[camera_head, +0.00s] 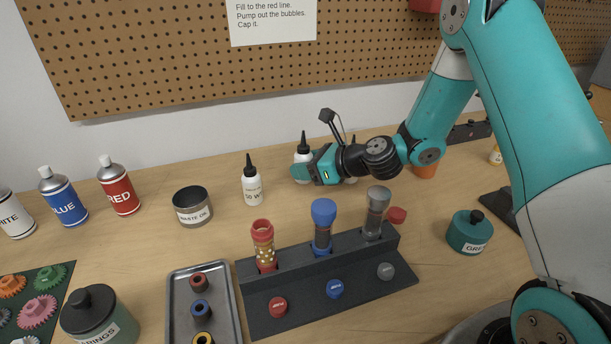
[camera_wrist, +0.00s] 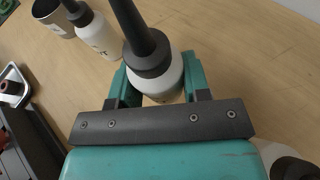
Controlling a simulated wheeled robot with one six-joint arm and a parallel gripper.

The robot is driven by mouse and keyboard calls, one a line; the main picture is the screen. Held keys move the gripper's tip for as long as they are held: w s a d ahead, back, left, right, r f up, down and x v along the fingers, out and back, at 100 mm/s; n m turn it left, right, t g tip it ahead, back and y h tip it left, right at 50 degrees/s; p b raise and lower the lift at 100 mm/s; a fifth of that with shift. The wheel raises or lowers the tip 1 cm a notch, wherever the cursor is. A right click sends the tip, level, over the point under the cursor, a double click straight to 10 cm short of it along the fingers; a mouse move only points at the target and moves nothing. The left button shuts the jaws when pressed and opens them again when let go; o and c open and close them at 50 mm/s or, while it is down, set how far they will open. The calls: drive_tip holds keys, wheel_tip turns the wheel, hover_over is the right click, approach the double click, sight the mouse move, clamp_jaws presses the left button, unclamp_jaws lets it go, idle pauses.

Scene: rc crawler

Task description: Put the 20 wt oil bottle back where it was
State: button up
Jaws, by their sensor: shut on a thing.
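A white oil bottle with a black nozzle (camera_head: 303,156) is between the fingers of my gripper (camera_head: 302,174), at the back middle of the bench. In the wrist view the same bottle (camera_wrist: 170,82) stands between the two teal fingers (camera_wrist: 156,82), which are shut on it. Its label is not readable, so I cannot confirm that it is the 20 wt one. It looks upright, and I cannot tell whether its base touches the bench. A similar bottle (camera_head: 252,187) stands to the left, its WT label partly legible; it also shows in the wrist view (camera_wrist: 98,38).
Another bottle is partly hidden behind my gripper; a bottle shows at the wrist view's lower right (camera_wrist: 283,160). A waste oil cup (camera_head: 192,207) stands left. A dark shock stand (camera_head: 247,277) with three shocks is in front. Bare bench lies between.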

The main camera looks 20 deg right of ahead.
drive_tip(key=shift+f, duration=1.4)
drive_tip(key=shift+f, duration=0.1)
drive_tip(key=shift+f, duration=0.1)
drive_tip(key=o, duration=1)
drive_tip(key=shift+c, duration=0.2)
drive_tip(key=b+v, duration=0.1)
drive_tip(key=v, duration=1.1)
drive_tip(key=shift+r, duration=0.25)
